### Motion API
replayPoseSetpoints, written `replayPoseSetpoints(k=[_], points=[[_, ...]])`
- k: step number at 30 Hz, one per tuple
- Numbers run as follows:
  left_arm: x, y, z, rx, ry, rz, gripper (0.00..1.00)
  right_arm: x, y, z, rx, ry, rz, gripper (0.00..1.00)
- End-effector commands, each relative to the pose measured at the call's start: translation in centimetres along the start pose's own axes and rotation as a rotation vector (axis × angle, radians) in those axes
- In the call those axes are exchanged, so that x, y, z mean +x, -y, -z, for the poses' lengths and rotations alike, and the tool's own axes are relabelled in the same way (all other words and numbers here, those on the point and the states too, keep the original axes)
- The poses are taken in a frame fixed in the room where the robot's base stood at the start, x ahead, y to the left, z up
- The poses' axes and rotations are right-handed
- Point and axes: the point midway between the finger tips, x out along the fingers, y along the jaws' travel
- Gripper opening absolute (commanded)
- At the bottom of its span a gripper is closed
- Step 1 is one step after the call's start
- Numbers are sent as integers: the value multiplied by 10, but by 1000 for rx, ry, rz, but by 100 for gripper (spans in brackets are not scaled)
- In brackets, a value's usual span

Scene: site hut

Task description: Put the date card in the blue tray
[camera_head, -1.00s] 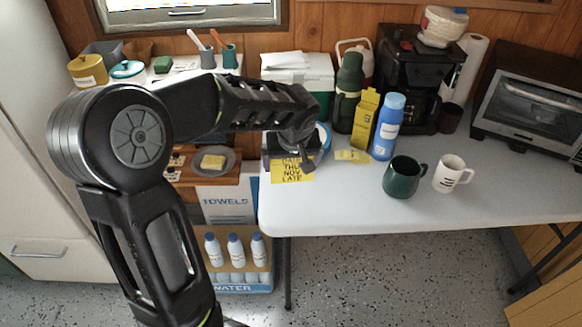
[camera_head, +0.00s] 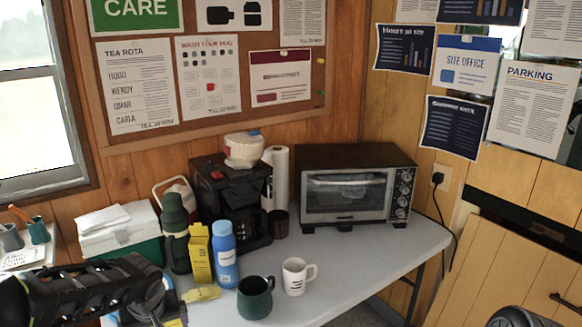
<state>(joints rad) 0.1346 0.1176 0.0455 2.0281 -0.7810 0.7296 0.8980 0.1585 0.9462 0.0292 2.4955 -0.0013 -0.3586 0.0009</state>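My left arm comes in from the lower left, and its gripper (camera_head: 148,302) is over the left end of the white table. Its fingertips are dark and partly hidden by the arm, so I cannot tell whether they are open or shut. A yellow sliver, probably the date card (camera_head: 175,323), shows just below the gripper at the picture's bottom edge; most of it is cut off. A blue edge, possibly of the blue tray (camera_head: 181,306), shows beside the gripper, mostly hidden. My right gripper is not in view.
On the table (camera_head: 335,268) stand a green mug (camera_head: 255,299), a white mug (camera_head: 297,276), a blue bottle (camera_head: 223,255), a yellow carton (camera_head: 199,254), a green flask (camera_head: 175,232), a coffee maker (camera_head: 232,195) and a toaster oven (camera_head: 350,192). A small yellow item (camera_head: 201,294) lies before the carton.

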Motion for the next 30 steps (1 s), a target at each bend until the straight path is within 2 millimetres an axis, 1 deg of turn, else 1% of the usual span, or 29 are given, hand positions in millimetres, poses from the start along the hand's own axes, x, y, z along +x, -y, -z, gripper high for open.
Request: replayPoseSetpoints(k=[1,3,6,9,10,13,22,23,27,30], points=[[0,-20,-6,70,4,-29,56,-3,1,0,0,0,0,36],[-1,-47,-16,176,4,-72,56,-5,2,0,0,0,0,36],[-2,-82,-32,319,3,-131,56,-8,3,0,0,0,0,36],[-3,-107,-45,424,-2,-175,56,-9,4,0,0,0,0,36],[-4,-112,-48,444,-4,-184,56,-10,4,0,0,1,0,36],[-4,-121,-53,483,-7,-201,56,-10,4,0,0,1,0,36],[-6,-121,-51,483,-9,-201,56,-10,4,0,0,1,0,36],[-9,-122,-49,482,-11,-201,56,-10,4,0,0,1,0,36],[-36,-122,-35,479,-15,-200,56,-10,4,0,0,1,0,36],[-49,-122,-31,482,-9,-201,56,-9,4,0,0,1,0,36]])
